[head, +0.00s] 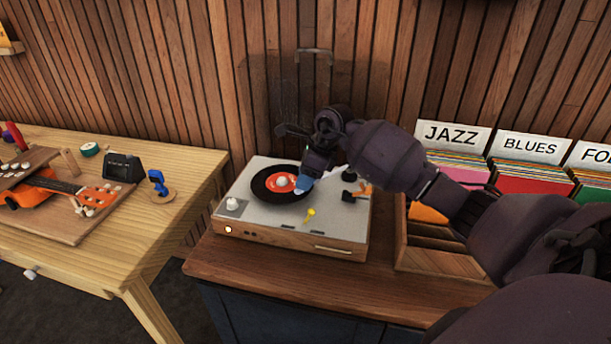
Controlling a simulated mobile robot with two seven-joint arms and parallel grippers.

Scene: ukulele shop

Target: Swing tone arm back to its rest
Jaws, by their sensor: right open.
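The turntable (265,232) stands on a dark wood cabinet, with a grey top and wooden sides. A black record with an orange label (271,184) lies on its platter. My right gripper (307,178) comes in from the right and is open, low over the record's right edge. A blue piece (305,184) shows right at its tips; I cannot tell whether it is the tone arm's head or touches the gripper. A black and orange tone arm base (350,196) shows at the right of the deck. Most of the tone arm is hidden behind my gripper and arm. My left gripper is out of view.
A clear raised lid with a handle (314,51) stands behind the deck. A yellow lever (310,214) sticks up at the front. Record crates (447,262) stand at right under my arm. A workbench (150,253) with an orange ukulele (40,191) is at left.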

